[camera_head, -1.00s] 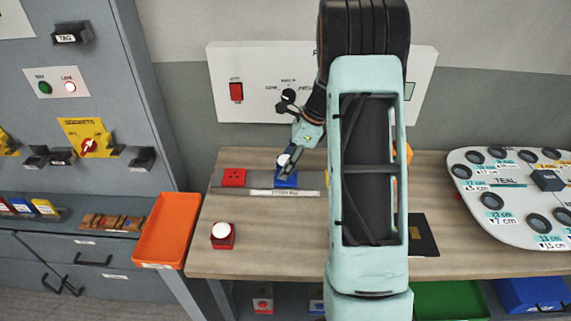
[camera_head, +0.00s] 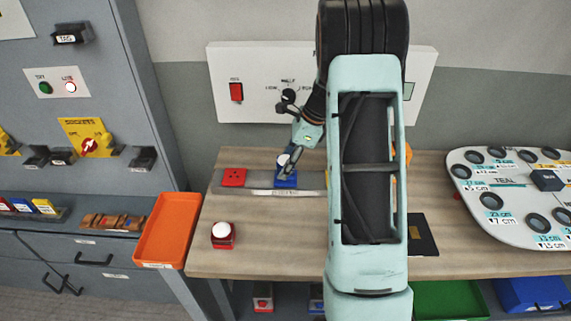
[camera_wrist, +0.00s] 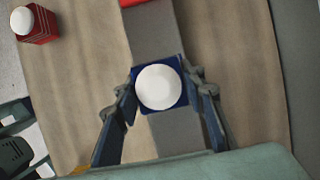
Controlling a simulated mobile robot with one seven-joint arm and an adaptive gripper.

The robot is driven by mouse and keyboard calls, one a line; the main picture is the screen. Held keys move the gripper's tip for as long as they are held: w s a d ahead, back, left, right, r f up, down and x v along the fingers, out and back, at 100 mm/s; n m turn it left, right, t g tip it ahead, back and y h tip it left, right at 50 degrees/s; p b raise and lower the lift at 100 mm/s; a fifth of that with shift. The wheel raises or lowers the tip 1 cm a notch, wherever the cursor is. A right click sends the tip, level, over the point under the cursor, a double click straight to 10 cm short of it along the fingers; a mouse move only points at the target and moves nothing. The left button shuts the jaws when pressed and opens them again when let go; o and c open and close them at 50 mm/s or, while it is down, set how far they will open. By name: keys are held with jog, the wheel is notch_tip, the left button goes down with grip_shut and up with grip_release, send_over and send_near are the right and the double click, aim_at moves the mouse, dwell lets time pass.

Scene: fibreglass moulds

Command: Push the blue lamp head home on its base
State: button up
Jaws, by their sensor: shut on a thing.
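The blue lamp head, a blue block with a round white dome (camera_wrist: 159,87), is between my gripper's fingers in the wrist view. My gripper (camera_head: 285,167) is shut on its sides, one finger on the left and one on the right. In the head view the blue block (camera_head: 287,182) stands over the grey rail on the bench. The blue base is under the head and I cannot tell it apart from the head. I cannot tell whether a gap is left between them.
A red block (camera_head: 233,177) sits on the rail to the left. A red lamp with a white dome (camera_head: 222,235) stands nearer the front. An orange tray (camera_head: 168,231) is at the left, and a white panel (camera_head: 225,60) stands behind.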

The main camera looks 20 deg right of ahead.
jog(key=shift+f+b, duration=0.4)
jog(key=shift+f, duration=0.25)
jog(key=o, duration=1.2)
jog(key=shift+c, duration=0.2)
jog(key=shift+r, duration=0.1)
jog(key=v, duration=1.2)
